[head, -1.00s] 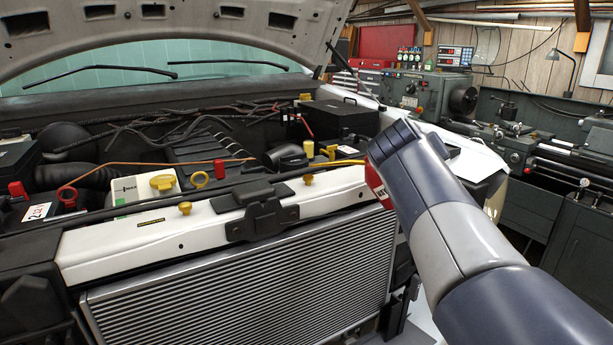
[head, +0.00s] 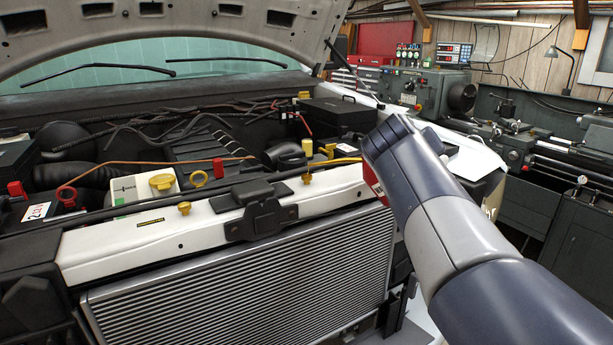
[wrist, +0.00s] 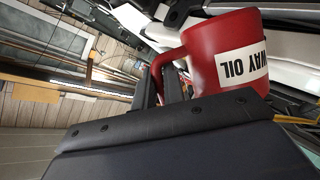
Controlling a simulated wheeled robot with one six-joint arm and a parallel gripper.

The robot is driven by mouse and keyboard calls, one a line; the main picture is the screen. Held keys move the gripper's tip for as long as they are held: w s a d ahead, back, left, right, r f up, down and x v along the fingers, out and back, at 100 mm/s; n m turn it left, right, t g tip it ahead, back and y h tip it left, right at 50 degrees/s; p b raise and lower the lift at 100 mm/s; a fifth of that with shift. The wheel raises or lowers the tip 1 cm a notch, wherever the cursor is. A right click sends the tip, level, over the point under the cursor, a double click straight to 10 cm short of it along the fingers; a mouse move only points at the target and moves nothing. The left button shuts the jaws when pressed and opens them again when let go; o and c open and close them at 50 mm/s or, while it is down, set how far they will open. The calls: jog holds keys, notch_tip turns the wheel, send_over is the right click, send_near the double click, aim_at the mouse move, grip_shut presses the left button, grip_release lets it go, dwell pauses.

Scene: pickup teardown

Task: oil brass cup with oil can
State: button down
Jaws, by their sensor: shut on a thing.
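A red oil can (wrist: 216,52) with a white label reading "WAY OIL" fills the upper right of the wrist view, tilted in the picture. My gripper (wrist: 170,80) is shut on the can's handle. In the head view, a small red and white part of the can (head: 371,177) shows at the left edge of my arm; the rest and the gripper are hidden behind the arm. I cannot make out the brass cup for certain in either view.
The pickup's open engine bay, with white front panel (head: 110,245) and radiator (head: 250,280), fills the left. The raised hood (head: 190,22) hangs above. A grey lathe (head: 440,95) stands at the back right, with a dark cabinet (head: 570,225) below its bed.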

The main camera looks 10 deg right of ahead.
jog(key=shift+r, duration=0.1)
jog(key=s+d+f+m+t+y+b, duration=0.2)
jog(key=f+m+b, duration=0.3)
jog(key=f+b, duration=0.6)
notch_tip(320, 180, down, 3)
jog(key=shift+d+f+m+t+y, duration=0.2)
jog(key=shift+d+m+t+y, duration=0.15)
jog(key=shift+d+y, duration=0.3)
dwell(0.6)
dwell(0.4)
